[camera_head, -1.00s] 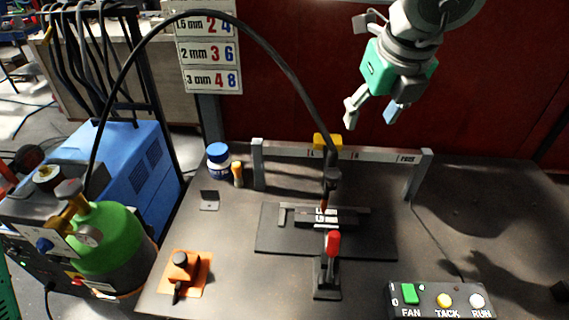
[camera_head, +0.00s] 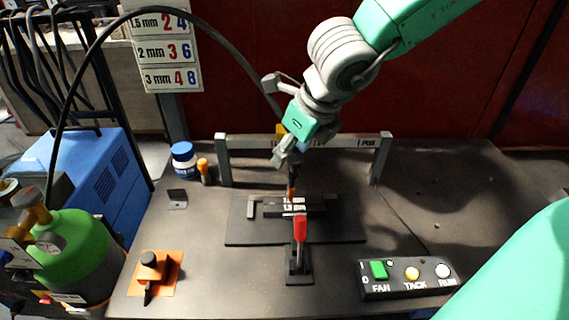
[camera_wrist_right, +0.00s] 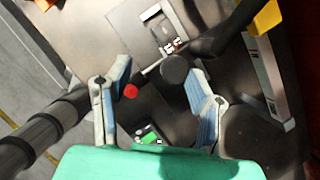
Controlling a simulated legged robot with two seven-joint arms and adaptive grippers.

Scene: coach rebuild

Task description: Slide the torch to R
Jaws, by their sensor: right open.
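The torch (camera_head: 291,180) is a dark upright body with a copper-coloured lower part, at the end of a black hose. It stands over the work plate, by the yellow carriage (camera_head: 281,129) on the grey rail (camera_head: 345,142). The small marks on the rail are too small to read. My right gripper (camera_head: 288,153) is open just above the torch and hides its top. In the right wrist view the torch's dark round end (camera_wrist_right: 175,68) shows between the open fingers (camera_wrist_right: 160,82), nearer the right one; I cannot tell whether they touch. My left gripper is out of view.
A red-handled clamp (camera_head: 299,230) stands in front of the dark plate (camera_head: 240,232). A switch box (camera_head: 408,277) is at the front right. An orange pad (camera_head: 168,272) and a blue-lidded jar (camera_head: 184,158) are on the left. The table's right side is mostly clear.

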